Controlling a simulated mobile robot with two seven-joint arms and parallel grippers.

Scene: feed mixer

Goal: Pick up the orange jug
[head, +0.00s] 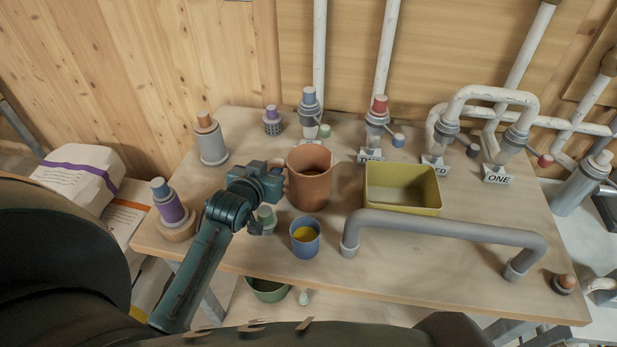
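The orange jug (311,182) stands upright on the wooden table (470,275), left of the middle, with its open top facing up. My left gripper (274,182) is at the jug's left side, where the handle is. The gripper covers most of the handle, and its fingers are too small and hidden to tell whether they are closed on it. My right gripper is not in view.
A blue cup (305,237) with yellow contents stands just in front of the jug. A small green-topped item (266,216) is beside my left wrist. A yellow bin (401,188) is to the jug's right. A grey rail (445,228) runs along the front.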

